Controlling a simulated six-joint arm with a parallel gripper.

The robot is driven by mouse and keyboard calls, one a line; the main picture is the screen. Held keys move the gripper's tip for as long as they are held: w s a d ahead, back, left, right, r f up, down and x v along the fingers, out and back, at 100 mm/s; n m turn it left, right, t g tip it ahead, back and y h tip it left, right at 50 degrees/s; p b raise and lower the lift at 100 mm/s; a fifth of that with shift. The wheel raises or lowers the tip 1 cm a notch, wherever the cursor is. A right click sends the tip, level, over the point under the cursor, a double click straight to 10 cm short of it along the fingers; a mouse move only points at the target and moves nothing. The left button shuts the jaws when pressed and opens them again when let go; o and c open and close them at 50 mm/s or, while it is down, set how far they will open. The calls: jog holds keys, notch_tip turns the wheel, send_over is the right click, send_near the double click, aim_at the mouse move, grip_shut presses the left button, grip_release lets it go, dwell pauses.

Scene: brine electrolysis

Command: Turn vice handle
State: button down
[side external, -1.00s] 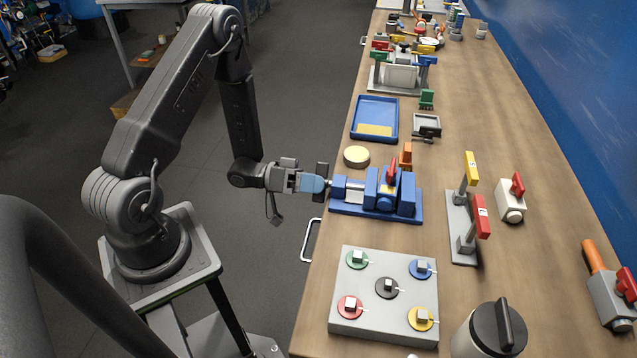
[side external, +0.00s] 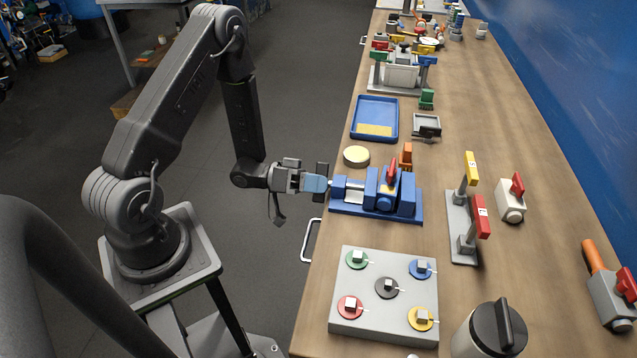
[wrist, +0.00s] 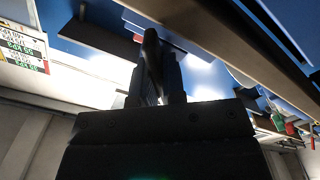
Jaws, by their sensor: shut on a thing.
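The blue vice (side external: 408,203) lies on the near left edge of the bench in the side view. Its pale blue handle (side external: 315,184) sticks out past the bench edge to the left, on a thin screw. My gripper (side external: 318,182) is shut on this handle, coming from the left. A red-handled piece (side external: 391,173) stands upright at the vice jaws. In the wrist view, my gripper (wrist: 155,75) shows as dark fingers close together against glare; the handle cannot be made out clearly there.
A grey panel with several coloured knobs (side external: 345,318) sits in front of the vice. A blue tray (side external: 356,120) and a round yellowish disc (side external: 356,156) lie behind it. A grey base with yellow and red levers (side external: 459,238) stands to the right. A bench rail (side external: 309,240) hangs below my gripper.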

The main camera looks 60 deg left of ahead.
jog(key=shift+n, duration=3.2)
jog(key=c, duration=1.2)
grip_release()
jog(key=shift+s, duration=0.1)
jog(key=v, duration=1.3)
jog(key=shift+s+a, duration=0.2)
jog(key=shift+a, duration=0.05)
